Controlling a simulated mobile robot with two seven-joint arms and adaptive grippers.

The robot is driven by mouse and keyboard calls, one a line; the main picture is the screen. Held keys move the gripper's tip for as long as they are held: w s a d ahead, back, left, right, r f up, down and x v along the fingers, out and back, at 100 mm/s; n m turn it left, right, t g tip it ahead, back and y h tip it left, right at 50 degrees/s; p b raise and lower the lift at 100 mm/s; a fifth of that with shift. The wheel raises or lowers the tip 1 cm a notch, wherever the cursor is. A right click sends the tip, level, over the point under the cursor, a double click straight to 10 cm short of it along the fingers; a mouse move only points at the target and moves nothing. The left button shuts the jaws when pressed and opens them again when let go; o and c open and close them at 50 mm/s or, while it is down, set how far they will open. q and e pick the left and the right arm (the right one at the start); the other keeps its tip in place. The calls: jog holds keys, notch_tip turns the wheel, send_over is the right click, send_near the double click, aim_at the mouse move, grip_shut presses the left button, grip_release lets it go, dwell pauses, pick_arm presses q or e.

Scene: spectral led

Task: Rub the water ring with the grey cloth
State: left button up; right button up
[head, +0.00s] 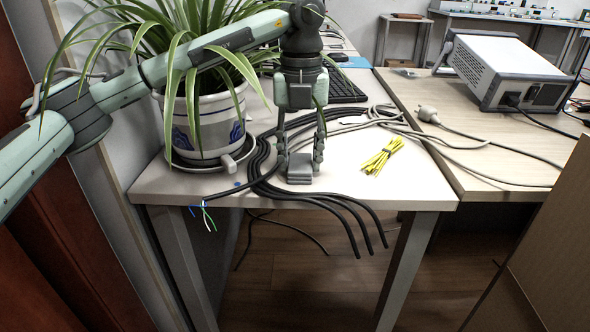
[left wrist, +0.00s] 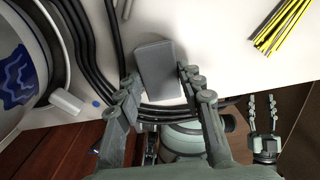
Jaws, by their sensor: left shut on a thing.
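My left gripper (head: 300,162) points down over the near part of the white desk, with its fingers on either side of the grey cloth (head: 300,175). The cloth looks like a small folded grey block, and the gripper is shut on it. In the left wrist view the cloth (left wrist: 157,68) lies between the two fingertips, low over or on the desk top; I cannot tell if it touches. I cannot make out a water ring in either view. My right gripper (left wrist: 263,115) shows at the right of the left wrist view, empty with its fingers apart.
Black cables (head: 262,180) run beside the cloth and hang over the desk's front edge. A potted plant (head: 205,125) on a saucer stands left. A yellow cable bundle (head: 382,157) lies right, with bare desk (head: 345,165) between. A keyboard (head: 345,88) and a boxy instrument (head: 508,70) are behind.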

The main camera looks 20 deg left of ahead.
pick_arm(q)
jog(key=shift+w+a, duration=0.2)
jog(key=shift+w, duration=0.4)
jog(key=shift+w+a, duration=0.15)
jog(key=shift+w, duration=0.4)
jog(key=shift+s+d+f, duration=0.1)
jog(key=shift+s+d, duration=0.2)
jog(key=shift+s, duration=0.6)
jog(key=shift+s+d+f, duration=0.1)
jog(key=shift+s+d, duration=0.15)
jog(key=shift+s, duration=0.6)
jog(key=shift+r, duration=0.1)
jog(key=shift+w+a, duration=0.1)
jog(key=shift+w, duration=0.15)
jog(key=shift+w+a+r+p, duration=0.1)
jog(key=shift+w+a+p, duration=0.15)
jog(key=shift+w, duration=0.5)
jog(key=shift+w+a+r+p, duration=0.1)
jog(key=shift+w+a+p, duration=0.1)
jog(key=shift+w, duration=0.55)
